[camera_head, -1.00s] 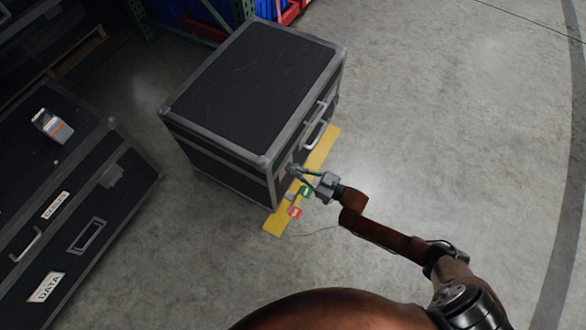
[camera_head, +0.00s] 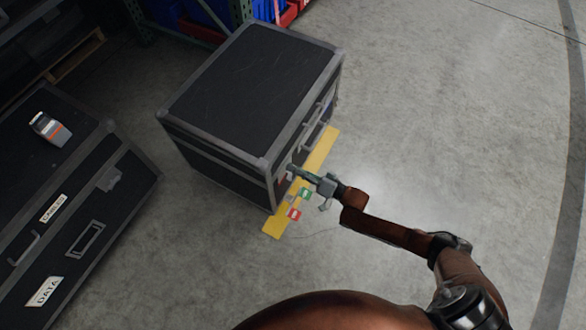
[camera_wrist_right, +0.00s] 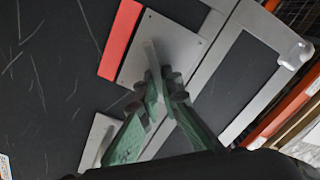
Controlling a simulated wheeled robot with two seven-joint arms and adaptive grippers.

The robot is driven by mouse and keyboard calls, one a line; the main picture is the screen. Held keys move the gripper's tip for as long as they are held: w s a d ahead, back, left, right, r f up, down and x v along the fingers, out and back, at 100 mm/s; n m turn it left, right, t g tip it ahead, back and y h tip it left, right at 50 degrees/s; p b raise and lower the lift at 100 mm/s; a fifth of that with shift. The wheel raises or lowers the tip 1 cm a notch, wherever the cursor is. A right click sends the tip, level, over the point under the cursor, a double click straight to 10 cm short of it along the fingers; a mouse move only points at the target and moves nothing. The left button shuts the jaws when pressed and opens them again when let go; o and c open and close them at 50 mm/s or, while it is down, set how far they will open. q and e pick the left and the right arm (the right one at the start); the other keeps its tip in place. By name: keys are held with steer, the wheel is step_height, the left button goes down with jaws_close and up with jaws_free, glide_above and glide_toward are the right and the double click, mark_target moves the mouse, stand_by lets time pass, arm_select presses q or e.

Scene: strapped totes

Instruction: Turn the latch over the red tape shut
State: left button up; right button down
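The red tape (camera_wrist_right: 121,40) is a short strip on the black side of the case, beside a square silver latch plate (camera_wrist_right: 186,42) in the right wrist view. The latch's thin silver turn-piece (camera_wrist_right: 152,54) stands out from the plate, at a slight slant in the picture. My right gripper (camera_wrist_right: 164,78) has its green fingers close together at the tips, shut on the turn-piece; the tips partly hide it. In the head view my right gripper (camera_head: 291,171) reaches the front face of the black case (camera_head: 255,85) near its lower corner. My left gripper is not in view.
The floor at the right is clear.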

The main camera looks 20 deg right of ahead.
steer(key=m, duration=0.3)
steer(key=shift+w+d+f+b, duration=0.1)
steer(key=shift+d+f+b, duration=0.1)
steer(key=shift+f+b, duration=0.1)
steer(key=m, duration=0.2)
steer(key=shift+f+m+b, duration=0.2)
steer(key=shift+m+b, duration=0.1)
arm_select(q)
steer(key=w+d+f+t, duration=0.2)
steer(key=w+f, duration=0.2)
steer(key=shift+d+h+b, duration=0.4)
arm_select(e)
steer(key=shift+f+m, duration=0.2)
steer(key=shift+m, duration=1.2)
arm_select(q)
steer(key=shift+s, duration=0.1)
arm_select(e)
steer(key=shift+d, duration=0.1)
steer(key=c, duration=2.1)
jaws_free()
steer(key=v, duration=1.2)
